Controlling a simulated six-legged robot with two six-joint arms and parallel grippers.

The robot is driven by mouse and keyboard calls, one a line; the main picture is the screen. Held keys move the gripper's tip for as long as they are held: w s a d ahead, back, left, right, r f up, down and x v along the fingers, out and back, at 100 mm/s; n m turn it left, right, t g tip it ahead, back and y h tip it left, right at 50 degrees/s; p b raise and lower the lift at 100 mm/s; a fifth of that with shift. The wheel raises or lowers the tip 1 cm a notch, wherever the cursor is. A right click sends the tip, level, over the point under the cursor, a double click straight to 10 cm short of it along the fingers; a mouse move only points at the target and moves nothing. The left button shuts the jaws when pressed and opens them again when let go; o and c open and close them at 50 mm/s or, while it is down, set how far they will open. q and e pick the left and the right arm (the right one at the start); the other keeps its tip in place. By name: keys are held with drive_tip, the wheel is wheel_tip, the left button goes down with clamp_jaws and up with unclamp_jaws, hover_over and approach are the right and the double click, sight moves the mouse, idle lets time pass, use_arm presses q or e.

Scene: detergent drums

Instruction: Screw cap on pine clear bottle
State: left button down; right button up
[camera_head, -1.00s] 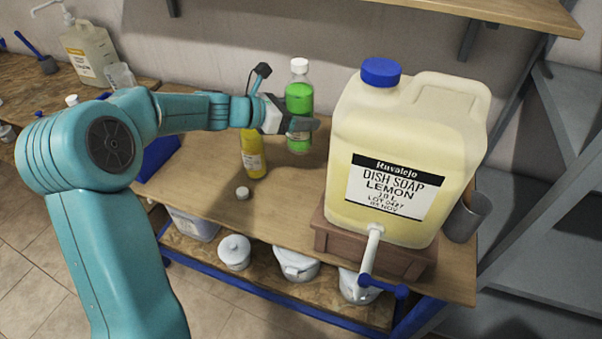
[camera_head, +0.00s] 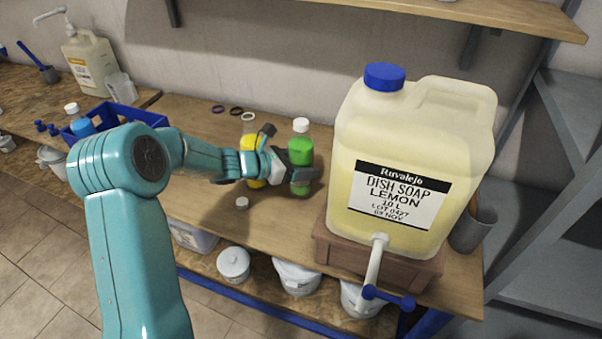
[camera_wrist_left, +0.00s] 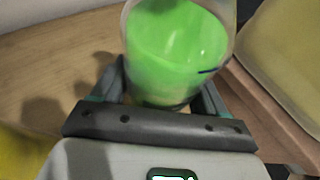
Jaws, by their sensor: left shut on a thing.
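A clear bottle of green liquid (camera_head: 300,149) with a white cap on top (camera_head: 300,125) stands upright left of the big jug. My left gripper (camera_head: 304,179) is shut around its lower part. In the left wrist view the green bottle (camera_wrist_left: 176,45) sits between the two fingers; its top is out of that view. A loose white cap (camera_head: 242,203) lies on the table to the left. I cannot tell whether the bottle's base touches the table. My right gripper is not in view.
A yellow bottle (camera_head: 249,143) stands behind my left wrist, partly hidden. The dish soap jug (camera_head: 410,150) on a wooden stand (camera_head: 335,250) is close on the right. Several rings (camera_head: 236,111) lie at the back. A blue crate (camera_head: 105,115) is at the left. The front table is mostly clear.

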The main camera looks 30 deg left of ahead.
use_arm(q)
wheel_tip(320, 180, down, 3)
drive_tip(key=shift+f, duration=0.15)
drive_tip(key=shift+f+b, duration=0.25)
drive_tip(key=shift+b, duration=0.1)
unclamp_jaws()
